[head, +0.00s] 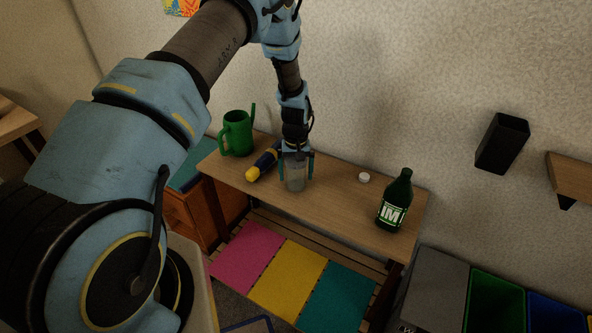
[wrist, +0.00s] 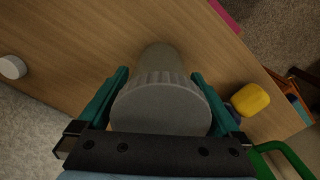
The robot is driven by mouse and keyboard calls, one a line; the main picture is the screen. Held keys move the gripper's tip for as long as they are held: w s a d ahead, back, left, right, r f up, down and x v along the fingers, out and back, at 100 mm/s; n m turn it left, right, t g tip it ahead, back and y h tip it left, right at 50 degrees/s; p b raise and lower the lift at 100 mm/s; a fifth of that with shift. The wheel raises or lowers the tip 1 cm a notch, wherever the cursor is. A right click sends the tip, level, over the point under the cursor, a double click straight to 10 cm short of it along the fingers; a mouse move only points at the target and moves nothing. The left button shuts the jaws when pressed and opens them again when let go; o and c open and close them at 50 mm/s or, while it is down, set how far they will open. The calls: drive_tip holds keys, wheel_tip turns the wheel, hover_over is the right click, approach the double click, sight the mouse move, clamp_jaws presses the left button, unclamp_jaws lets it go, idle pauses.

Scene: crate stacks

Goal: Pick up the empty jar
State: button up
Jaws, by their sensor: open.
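The empty jar (head: 295,182) is a grey, see-through jar standing upright on the wooden table (head: 346,207). In the wrist view its ribbed grey lid or top (wrist: 160,108) fills the space between my fingers. My gripper (head: 297,168) points down over the jar from above. Its two teal fingers (wrist: 158,92) are open, one on each side of the jar's top. I cannot tell whether either finger touches the jar. The jar's far lower part is partly hidden by its top in the wrist view.
Close left of the jar lies a blue and yellow flashlight-like object (head: 263,163), with a green watering can (head: 237,132) beyond it. To the right are a small white round item (head: 364,177) and a dark green bottle (head: 395,202). The table between jar and bottle is mostly clear.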

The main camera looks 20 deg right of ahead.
drive_tip(key=shift+f, duration=0.1)
drive_tip(key=c, duration=1.3)
